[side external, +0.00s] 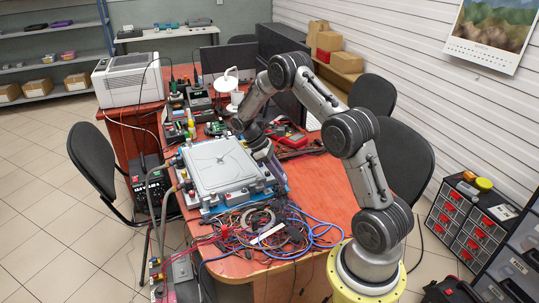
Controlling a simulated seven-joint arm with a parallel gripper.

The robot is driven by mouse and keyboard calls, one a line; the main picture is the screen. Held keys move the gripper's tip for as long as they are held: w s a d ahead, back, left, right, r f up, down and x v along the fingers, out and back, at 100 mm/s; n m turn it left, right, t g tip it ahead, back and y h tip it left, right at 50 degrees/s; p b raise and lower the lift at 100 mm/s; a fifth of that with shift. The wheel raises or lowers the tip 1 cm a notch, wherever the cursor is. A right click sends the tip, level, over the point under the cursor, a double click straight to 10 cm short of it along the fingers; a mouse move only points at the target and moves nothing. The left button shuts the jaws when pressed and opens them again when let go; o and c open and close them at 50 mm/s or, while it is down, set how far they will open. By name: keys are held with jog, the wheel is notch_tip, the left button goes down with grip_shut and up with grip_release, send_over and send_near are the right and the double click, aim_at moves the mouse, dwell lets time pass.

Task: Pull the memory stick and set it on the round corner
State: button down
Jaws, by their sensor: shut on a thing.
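A grey metal box with a ribbed lid (218,163) lies on a blue mat on the red-brown table (325,190). My gripper (266,155) is low at the box's right side, beside its connectors. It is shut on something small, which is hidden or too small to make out. I cannot pick out the memory stick by its shape. The table's rounded front end (240,277) is at the lower middle, partly covered by cables.
Tangled cables (265,228) lie in front of the box. Thick hoses (162,200) run off its left side. Tools and a red case (290,137) stand behind. Chairs (95,165) flank the table. The table top to the right of the box is clear.

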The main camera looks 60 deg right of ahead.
aim_at(278, 217)
jog(key=s+a+n+g+h, duration=0.3)
jog(key=a+g+h, duration=0.1)
jog(key=a, duration=0.5)
jog(key=shift+s+f, duration=0.1)
jog(key=shift+f, duration=3)
jog(key=c, duration=0.7)
grip_release()
jog(key=shift+o, duration=0.2)
